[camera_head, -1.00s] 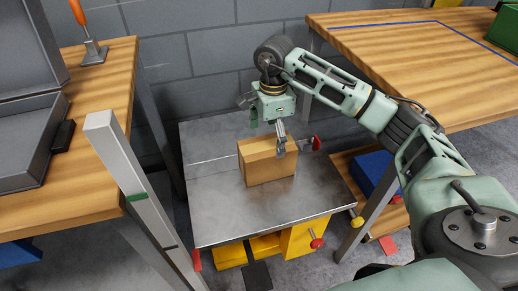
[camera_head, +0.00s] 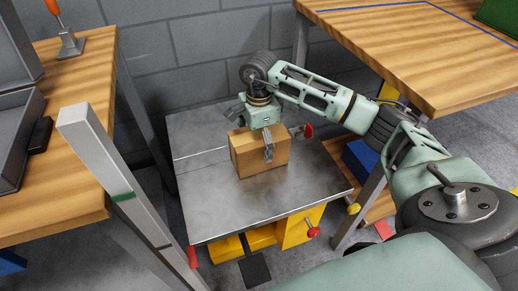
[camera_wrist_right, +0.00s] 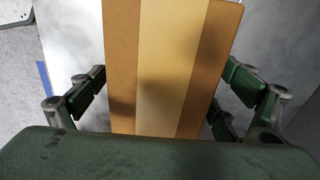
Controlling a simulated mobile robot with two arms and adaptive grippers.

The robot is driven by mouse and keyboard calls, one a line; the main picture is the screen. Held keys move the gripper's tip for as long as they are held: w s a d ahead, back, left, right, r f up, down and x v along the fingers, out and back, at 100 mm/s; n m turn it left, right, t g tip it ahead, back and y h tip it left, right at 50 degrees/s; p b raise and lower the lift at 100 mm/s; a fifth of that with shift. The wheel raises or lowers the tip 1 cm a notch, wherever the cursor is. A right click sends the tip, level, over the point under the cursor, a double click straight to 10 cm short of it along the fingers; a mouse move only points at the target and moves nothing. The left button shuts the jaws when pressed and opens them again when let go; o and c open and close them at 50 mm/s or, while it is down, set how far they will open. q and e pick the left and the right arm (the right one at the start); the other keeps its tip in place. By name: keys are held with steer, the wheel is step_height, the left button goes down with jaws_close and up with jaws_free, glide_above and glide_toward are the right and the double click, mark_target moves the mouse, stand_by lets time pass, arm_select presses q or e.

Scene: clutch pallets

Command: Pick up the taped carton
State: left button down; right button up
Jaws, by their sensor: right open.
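The taped carton (camera_head: 254,158) is a brown box standing on a grey metal table top in the middle of the head view. In the right wrist view the carton (camera_wrist_right: 160,70) fills the middle, with a paler tape strip along its top. My right gripper (camera_head: 268,150) is over the carton from above, one finger in front of its near face. In the wrist view its fingers stand open on both sides of the carton, with small gaps visible. The far finger is hidden in the head view. My left gripper is not in view.
The metal table (camera_head: 215,205) has clear room around the carton. A wooden bench (camera_head: 70,170) with a grey case is at left, and another wooden bench (camera_head: 420,60) is at right. A metal post (camera_head: 120,180) rises at the front left. A grey block wall stands behind.

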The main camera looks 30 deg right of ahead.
steer(key=shift+c, duration=0.5)
steer(key=shift+r, duration=0.1)
steer(key=c, duration=1.6)
